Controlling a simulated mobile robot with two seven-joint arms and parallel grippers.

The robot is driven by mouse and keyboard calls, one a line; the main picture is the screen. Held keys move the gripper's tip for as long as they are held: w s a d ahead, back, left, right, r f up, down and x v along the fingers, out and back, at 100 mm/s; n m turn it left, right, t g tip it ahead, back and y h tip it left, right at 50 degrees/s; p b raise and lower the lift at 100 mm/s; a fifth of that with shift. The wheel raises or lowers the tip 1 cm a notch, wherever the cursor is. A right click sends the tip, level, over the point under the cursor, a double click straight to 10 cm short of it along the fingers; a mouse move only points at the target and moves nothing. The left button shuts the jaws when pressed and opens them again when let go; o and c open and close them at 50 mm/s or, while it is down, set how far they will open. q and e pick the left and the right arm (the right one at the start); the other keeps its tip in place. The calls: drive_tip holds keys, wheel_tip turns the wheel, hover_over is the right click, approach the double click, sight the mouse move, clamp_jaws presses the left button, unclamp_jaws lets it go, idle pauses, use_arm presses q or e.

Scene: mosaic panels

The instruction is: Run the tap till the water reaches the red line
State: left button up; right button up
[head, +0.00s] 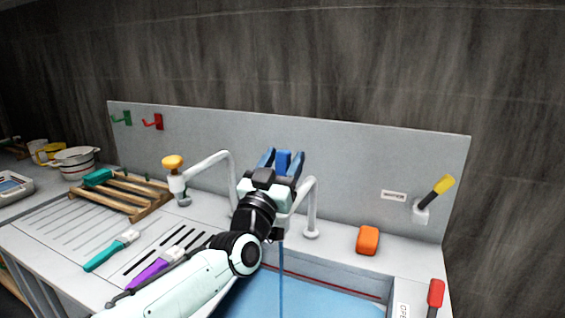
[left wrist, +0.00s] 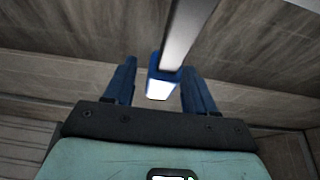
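My left gripper (head: 283,160) is raised in front of the back panel, above the sink's tap (head: 312,205). A blue-ended lever (head: 284,161) stands between its fingers. In the left wrist view the lever's blue end (left wrist: 162,82) on a metal bar sits between the two spread blue fingers, with a gap at least on the left. A thin blue water stream (head: 281,270) falls into the basin. Blue water (head: 290,301) covers the basin floor. A dark red line (head: 335,283) runs along the basin's back wall, slightly above the water surface. My arm hides the basin's left part.
An orange sponge (head: 368,240) lies on the right rear ledge. A yellow-handled lever (head: 437,191) is on the panel, and a red-handled lever (head: 436,292) stands at the right edge. A yellow-topped fixture (head: 173,163), a wooden rack (head: 127,206) and brushes (head: 158,266) occupy the left.

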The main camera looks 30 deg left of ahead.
use_arm(q)
drive_tip(key=shift+s, duration=0.1)
drive_tip(key=b+v, duration=0.2)
drive_tip(key=v, duration=1.1)
use_arm(e)
drive_tip(key=shift+t+h, duration=0.3)
drive_tip(key=shift+t, duration=0.3)
drive_tip(key=w+f, duration=0.1)
drive_tip(key=w+d, duration=0.1)
drive_tip(key=w+f, duration=0.1)
drive_tip(key=shift+w+d+f, duration=0.1)
drive_tip(key=shift+d+f, duration=0.15)
drive_tip(key=shift+f, duration=0.05)
use_arm(q)
drive_tip(key=shift+s, duration=0.1)
idle(5.3)
